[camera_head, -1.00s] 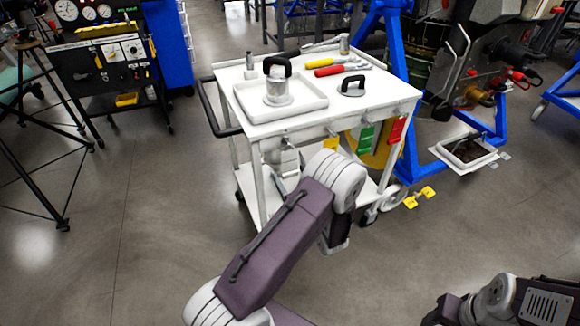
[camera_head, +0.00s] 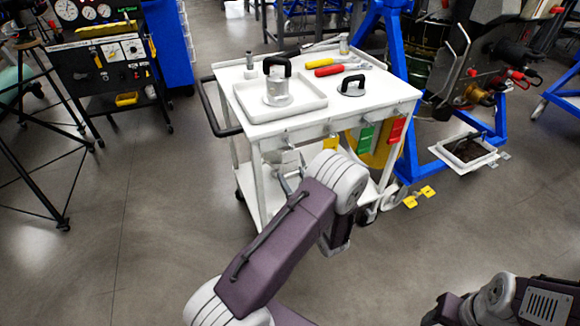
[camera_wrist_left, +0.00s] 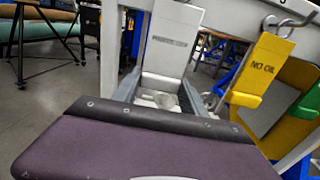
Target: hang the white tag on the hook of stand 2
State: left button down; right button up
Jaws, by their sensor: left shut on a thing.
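The white tag (camera_wrist_left: 173,38) fills the top middle of the left wrist view, with a dark line of lettering too small to read. In the head view it is a pale patch (camera_head: 283,157) below the cart's front edge. My left gripper (camera_wrist_left: 160,90) is shut on its lower part; the gripper also shows in the head view (camera_head: 288,177), partly behind my forearm. Blue stands (camera_head: 389,62) are at the right; no stand number is readable. My right gripper is out of view.
The white cart (camera_head: 298,124) stands before me with a tray, black-handled pieces and tools on top. A yellow NO OIL tag (camera_wrist_left: 262,66), a green tag (camera_head: 366,138) and a red tag (camera_head: 397,130) hang along its front.

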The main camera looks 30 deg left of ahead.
pick_arm(q)
jog(key=shift+s+d, duration=0.25)
jog(key=shift+d, duration=0.1)
jog(key=shift+v, duration=1.25)
